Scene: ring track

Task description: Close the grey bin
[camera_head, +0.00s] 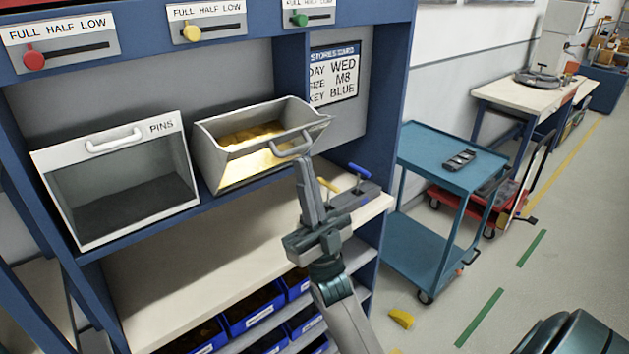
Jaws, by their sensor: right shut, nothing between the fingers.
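The grey bin (210,150) sits in the shelf unit's upper bay, tipped forward and open, with yellow-gold contents showing inside. Its grey handle (292,146) is at the right of its front face. My right gripper (305,172) is shut and empty, pointing up just below and in front of the handle. I cannot tell whether the fingertips touch the bin. My left gripper is out of view.
A white-framed bin labelled PINS (122,190) stands left of the grey bin. A blue-handled tool (360,172) and a yellow-handled one are on the right of the shelf. Blue bins (252,314) line the lower shelf. A blue cart (432,160) stands right.

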